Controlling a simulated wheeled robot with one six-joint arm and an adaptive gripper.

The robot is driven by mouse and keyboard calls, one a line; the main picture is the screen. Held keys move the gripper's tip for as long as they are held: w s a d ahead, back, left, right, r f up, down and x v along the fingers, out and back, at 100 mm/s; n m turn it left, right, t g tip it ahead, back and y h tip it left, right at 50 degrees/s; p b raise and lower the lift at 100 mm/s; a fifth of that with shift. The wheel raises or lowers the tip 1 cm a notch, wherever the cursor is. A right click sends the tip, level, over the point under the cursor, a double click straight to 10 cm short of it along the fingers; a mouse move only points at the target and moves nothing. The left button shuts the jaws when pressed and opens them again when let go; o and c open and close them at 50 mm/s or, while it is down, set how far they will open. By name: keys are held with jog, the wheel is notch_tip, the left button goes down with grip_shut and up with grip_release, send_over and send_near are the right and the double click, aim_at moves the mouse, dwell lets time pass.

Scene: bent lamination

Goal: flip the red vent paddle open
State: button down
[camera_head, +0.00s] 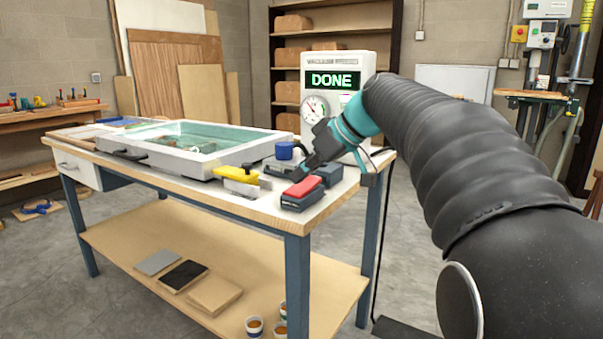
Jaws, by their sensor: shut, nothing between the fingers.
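The red vent paddle (302,187) lies on top of a dark grey block (301,201) near the front right corner of the workbench. I cannot tell its exact tilt. My gripper (297,174) reaches in from the right over the bench. Its fingers are shut and empty, and their tips point down just behind the paddle's upper left edge. Whether they touch the paddle cannot be told from this view. The white vacuum press unit (341,72) behind the gripper shows DONE in green above a round gauge.
A white-framed vacuum bed with a teal cover (205,132) fills the middle of the bench (265,211). Left of the paddle are a yellow-handled part (238,174) and a blue knob (284,150). A dark block (329,174) stands close behind the paddle. The bench's front edge is near.

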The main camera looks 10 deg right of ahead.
jog(key=shift+r, duration=0.1)
jog(key=r+p, duration=0.2)
jog(key=r, duration=0.1)
jog(key=r+p, duration=0.1)
jog(key=shift+s+a+r, duration=0.2)
jog(key=shift+s+r, duration=0.05)
jog(key=shift+r, duration=0.1)
jog(key=s+v, duration=0.1)
jog(key=v, duration=0.8)
jog(key=shift+s+a+b, duration=0.2)
jog(key=shift+a+b, duration=0.05)
jog(key=shift+b, duration=0.1)
jog(key=shift+f, duration=0.1)
